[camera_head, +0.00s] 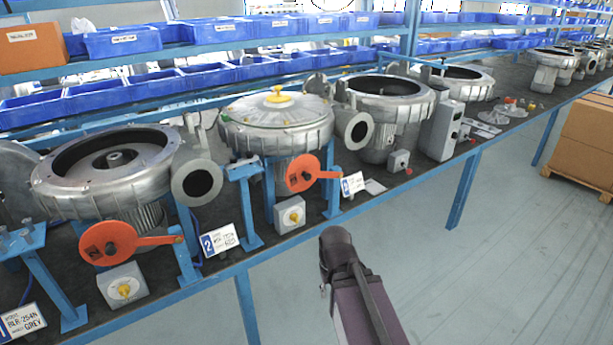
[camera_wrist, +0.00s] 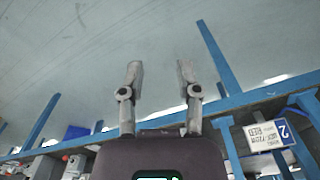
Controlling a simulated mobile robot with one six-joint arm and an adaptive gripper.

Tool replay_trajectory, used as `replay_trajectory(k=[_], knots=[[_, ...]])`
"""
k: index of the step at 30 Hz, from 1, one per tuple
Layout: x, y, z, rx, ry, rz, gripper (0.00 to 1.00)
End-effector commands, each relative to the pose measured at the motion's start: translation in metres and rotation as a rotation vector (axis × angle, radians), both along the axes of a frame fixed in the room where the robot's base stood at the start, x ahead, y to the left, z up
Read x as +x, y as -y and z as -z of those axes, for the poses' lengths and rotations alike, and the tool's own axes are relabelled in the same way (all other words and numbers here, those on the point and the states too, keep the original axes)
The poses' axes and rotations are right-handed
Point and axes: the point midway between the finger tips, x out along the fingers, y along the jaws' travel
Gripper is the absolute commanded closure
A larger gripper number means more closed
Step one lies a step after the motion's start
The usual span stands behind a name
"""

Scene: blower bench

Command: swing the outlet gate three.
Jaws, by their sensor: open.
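Two orange outlet gates show in the head view, one (camera_head: 108,243) at the left blower and one (camera_head: 303,173) at the middle blower. Each is a round disc with a lever pointing right. A small placard (camera_head: 353,182) stands right of the middle gate; its number is too small to read surely. A placard marked 2 (camera_head: 220,240) stands between the gates, and shows in the wrist view (camera_wrist: 268,136). I cannot tell surely which gate is three. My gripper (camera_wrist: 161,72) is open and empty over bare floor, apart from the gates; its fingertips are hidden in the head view.
The blue-framed bench (camera_head: 258,262) runs diagonally, with floor clear in front. Blowers (camera_head: 277,110) with open round ports (camera_head: 197,183) stand on it. Grey switch boxes with yellow knobs (camera_head: 291,215) sit near the front edge. Cartons (camera_head: 590,140) stand on a pallet at right.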

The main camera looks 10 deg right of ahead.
Motion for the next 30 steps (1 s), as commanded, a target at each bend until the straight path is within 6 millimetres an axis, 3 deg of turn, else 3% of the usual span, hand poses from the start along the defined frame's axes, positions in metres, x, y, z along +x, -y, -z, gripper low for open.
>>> replay_trajectory(k=[14, 18, 23, 30], knots=[[0.0, 0.0, 0.0, 0.0, 0.0, 0.0, 0.57], [0.002, -0.001, 0.001, 0.008, 0.004, 0.008, 0.21], [0.012, -0.006, 0.004, 0.064, 0.034, 0.067, 0.21], [0.054, -0.026, 0.007, 0.294, 0.13, 0.312, 0.21]])
